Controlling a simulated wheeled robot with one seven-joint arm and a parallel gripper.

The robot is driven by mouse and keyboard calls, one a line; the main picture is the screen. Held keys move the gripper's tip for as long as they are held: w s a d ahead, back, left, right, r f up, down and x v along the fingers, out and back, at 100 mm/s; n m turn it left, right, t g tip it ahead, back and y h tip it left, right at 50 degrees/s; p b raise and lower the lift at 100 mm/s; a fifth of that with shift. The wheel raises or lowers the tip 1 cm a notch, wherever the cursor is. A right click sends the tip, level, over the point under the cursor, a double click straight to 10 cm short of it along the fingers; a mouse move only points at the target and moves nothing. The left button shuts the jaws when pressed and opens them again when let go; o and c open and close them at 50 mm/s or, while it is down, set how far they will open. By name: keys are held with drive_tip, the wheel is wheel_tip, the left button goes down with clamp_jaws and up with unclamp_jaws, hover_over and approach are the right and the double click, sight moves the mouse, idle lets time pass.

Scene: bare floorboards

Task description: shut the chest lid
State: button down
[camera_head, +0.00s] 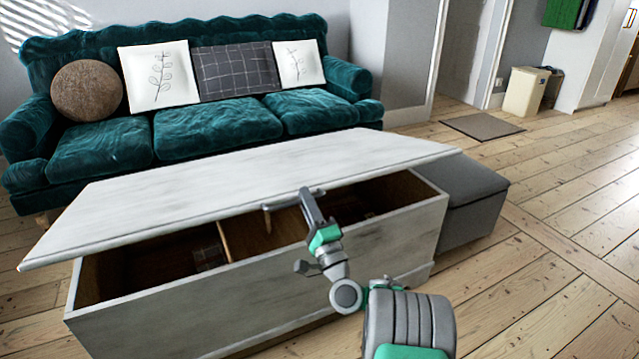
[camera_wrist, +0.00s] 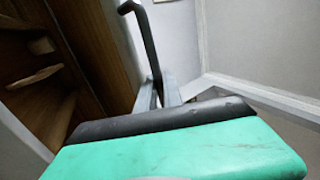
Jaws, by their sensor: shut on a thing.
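The chest (camera_head: 250,305) is a long, whitewashed wooden box in front of the sofa. Its lid (camera_head: 240,180) is partly open, with its front edge raised above the box and a dark gap showing the brown, divided inside. A thin bar handle (camera_head: 278,203) sits at the middle of the lid's front edge. My gripper (camera_head: 308,195) is at this edge, shut on the handle; the fingers hide part of it. In the wrist view the dark handle (camera_wrist: 146,40) runs down between my fingers (camera_wrist: 160,95), with the chest's inside (camera_wrist: 35,65) at left.
A teal sofa (camera_head: 220,128) with cushions stands close behind the chest. A grey box seat (camera_head: 475,200) is at the chest's right end. A mat (camera_head: 482,126) and a beige bin (camera_head: 526,92) lie farther back. The floorboards (camera_head: 560,270) at right are clear.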

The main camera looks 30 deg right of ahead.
drive_tip(key=shift+s+f, duration=0.1)
drive_tip(key=shift+f, duration=0.3)
drive_tip(key=c, duration=1.5)
unclamp_jaws()
